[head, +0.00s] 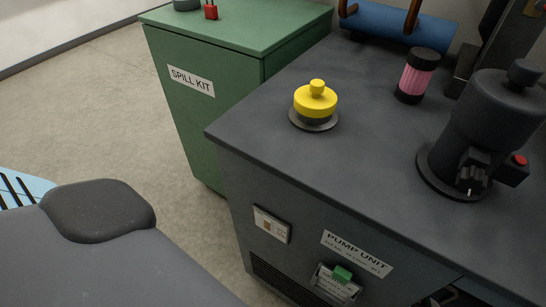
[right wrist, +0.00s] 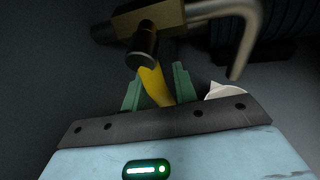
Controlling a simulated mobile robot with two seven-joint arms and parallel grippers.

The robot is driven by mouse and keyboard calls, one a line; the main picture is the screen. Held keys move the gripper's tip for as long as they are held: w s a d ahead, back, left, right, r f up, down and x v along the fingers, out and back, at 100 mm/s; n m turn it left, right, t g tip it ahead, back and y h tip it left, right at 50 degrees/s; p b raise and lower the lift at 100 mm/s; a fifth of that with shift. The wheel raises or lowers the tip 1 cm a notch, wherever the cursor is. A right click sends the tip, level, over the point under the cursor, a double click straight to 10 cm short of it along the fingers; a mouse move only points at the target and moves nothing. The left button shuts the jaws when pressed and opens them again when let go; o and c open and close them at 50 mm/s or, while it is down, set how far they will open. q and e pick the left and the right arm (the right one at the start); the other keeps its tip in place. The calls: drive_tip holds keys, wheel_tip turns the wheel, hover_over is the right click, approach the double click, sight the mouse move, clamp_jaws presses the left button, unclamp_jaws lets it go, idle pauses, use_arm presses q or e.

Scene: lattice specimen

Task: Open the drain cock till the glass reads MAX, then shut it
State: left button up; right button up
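In the right wrist view a brass valve body (right wrist: 160,18) carries a dark round knob end and a bent grey metal pipe (right wrist: 245,45). A yellow lever (right wrist: 154,84) hangs below it and looks like the drain cock's handle. My right gripper (right wrist: 158,88) has its green fingers on either side of the yellow lever, with dark gaps showing between, so it looks open around it. Whether a finger touches the lever is unclear. I cannot make out the glass or its MAX mark in either view. My left gripper is not in view.
In the head view the dark pump unit (head: 250,120) carries a yellow-capped fitting (head: 316,101), a pink-banded cylinder (head: 417,75) and a black motor-like housing (head: 490,120). A green spill kit cabinet (head: 215,130) stands left of it. A pale shape (right wrist: 225,92) sits beside my right gripper.

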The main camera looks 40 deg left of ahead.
drive_tip(key=shift+o, duration=1.2)
drive_tip(key=shift+f, duration=0.1)
drive_tip(key=shift+s, duration=0.1)
drive_tip(key=p+v, duration=0.2)
drive_tip(key=v, duration=0.5)
drive_tip(key=shift+s+r, duration=0.2)
drive_tip(key=shift+s, duration=0.1)
drive_tip(key=shift+d, duration=0.1)
